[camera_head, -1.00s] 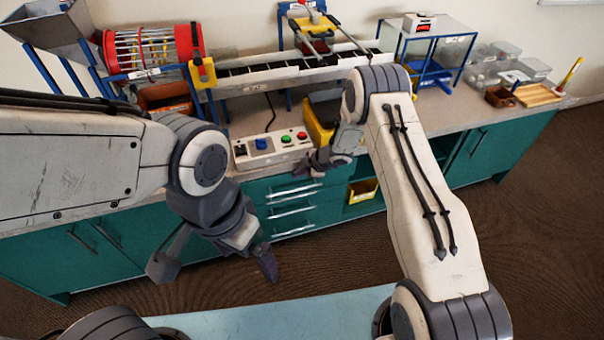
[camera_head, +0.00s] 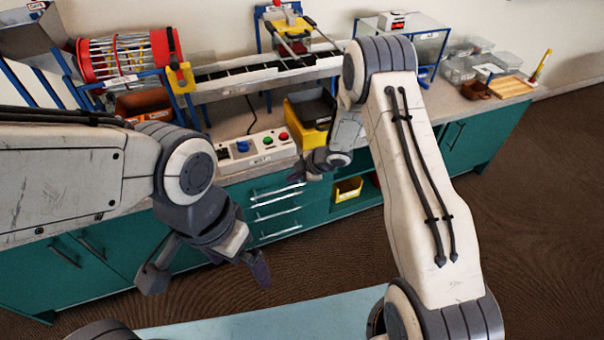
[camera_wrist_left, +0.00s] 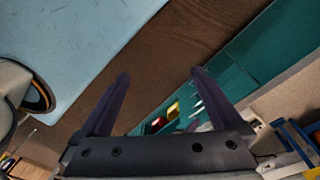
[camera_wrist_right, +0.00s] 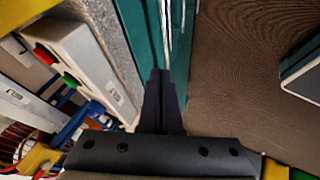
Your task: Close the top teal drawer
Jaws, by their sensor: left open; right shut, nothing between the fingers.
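The top teal drawer (camera_head: 262,187) is in the bench front below the control box, with a silver bar handle (camera_head: 275,191). How far it stands out I cannot tell. My right gripper (camera_head: 300,174) is shut and empty, close to the drawer's upper right end; contact cannot be told. In the right wrist view its joined fingertips (camera_wrist_right: 160,76) lie beside the teal drawer fronts (camera_wrist_right: 148,35) and silver handles. My left gripper (camera_head: 208,275) is open and empty, in front of the bench and away from the drawers; its spread fingers (camera_wrist_left: 160,78) show in the left wrist view.
Two lower drawers (camera_head: 262,226) sit beneath. A control box with coloured buttons (camera_head: 258,152) and a yellow bin (camera_head: 308,130) stand on the benchtop above. A smaller yellow bin (camera_head: 348,189) sits in an open shelf to the right. The brown floor before the bench is clear.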

